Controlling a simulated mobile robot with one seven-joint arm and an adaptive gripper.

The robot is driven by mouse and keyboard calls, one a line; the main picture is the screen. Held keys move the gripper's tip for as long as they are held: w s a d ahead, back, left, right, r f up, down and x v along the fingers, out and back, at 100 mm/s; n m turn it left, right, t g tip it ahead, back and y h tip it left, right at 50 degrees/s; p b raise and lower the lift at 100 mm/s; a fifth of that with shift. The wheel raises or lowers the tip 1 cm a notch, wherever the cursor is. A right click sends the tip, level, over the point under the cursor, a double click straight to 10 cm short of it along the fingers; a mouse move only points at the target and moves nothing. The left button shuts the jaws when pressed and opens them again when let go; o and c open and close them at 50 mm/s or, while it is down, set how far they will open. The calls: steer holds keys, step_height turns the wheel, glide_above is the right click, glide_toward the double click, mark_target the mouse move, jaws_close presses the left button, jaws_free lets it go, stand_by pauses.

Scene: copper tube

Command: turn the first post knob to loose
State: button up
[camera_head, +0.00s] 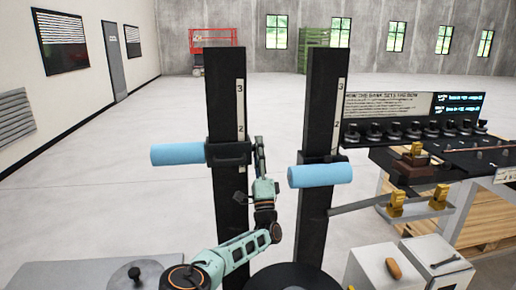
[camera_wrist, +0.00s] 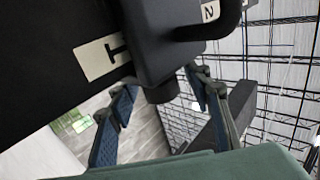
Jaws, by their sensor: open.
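Two upright black posts stand in the head view, a left post (camera_head: 226,100) and a right post (camera_head: 320,100), each with a number scale. Each carries a sliding collar with a light-blue padded roller; the left collar (camera_head: 228,153) is beside my gripper (camera_head: 258,155). In the wrist view a dark round knob (camera_wrist: 160,92) sticks out of the collar (camera_wrist: 165,45), by a scale label showing 2. My gripper, also in the wrist view (camera_wrist: 166,84), is open, its fingertips on either side of the knob. I cannot tell whether they touch it. The knob is not clear in the head view.
A bench on the right holds a row of dark knobs below an information panel (camera_head: 390,105) and brass fittings (camera_head: 397,203). White boxes (camera_head: 435,255) stand front right. The right post is close to my arm's right. Open floor lies left and behind.

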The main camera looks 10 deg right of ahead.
steer(key=c, duration=1.2)
steer(key=shift+o, duration=0.2)
